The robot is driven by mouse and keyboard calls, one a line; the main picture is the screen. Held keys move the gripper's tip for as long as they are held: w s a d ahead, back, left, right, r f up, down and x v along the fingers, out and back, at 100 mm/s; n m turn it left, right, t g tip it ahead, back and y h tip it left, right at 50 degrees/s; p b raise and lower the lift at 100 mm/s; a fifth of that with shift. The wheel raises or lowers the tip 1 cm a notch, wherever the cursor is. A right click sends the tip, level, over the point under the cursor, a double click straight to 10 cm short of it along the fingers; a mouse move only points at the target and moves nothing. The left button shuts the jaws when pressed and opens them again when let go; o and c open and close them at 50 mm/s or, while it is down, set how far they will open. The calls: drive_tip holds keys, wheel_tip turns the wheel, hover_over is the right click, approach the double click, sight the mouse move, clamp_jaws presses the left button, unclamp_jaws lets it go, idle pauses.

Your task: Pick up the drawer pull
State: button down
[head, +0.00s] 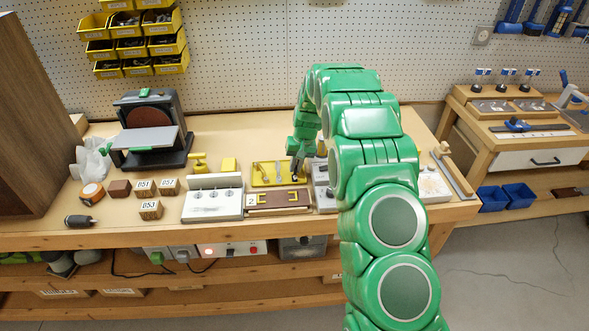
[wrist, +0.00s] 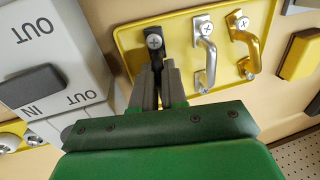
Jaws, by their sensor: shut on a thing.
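A yellow tray (wrist: 127,38) holds three drawer pulls side by side. In the wrist view the dark pull (wrist: 153,40) is on the left, the silver pull (wrist: 206,58) in the middle and the brass-coloured pull (wrist: 245,45) on the right. My gripper (wrist: 159,76) is shut on the dark pull; its fingers and green body hide the pull's lower part. I cannot tell whether the pull is clear of the tray. In the head view my gripper (head: 297,170) is over the right part of the yellow tray (head: 262,182).
A grey-white box marked IN and OUT (wrist: 75,60) stands close left of my gripper in the wrist view. A brown board with yellow handles (head: 278,208) lies in front of the tray. A white block with round holes (head: 212,204) and a sander (head: 150,135) are farther left.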

drive_tip(key=shift+r, duration=1.45)
drive_tip(key=shift+s+r, duration=0.15)
drive_tip(key=shift+r, duration=0.15)
drive_tip(key=s+d+r, duration=0.1)
drive_tip(key=s+r, duration=0.8)
drive_tip(key=s, duration=0.4)
drive_tip(key=shift+s+r, duration=0.25)
drive_tip(key=shift+s, duration=0.05)
drive_tip(key=shift+d, duration=0.1)
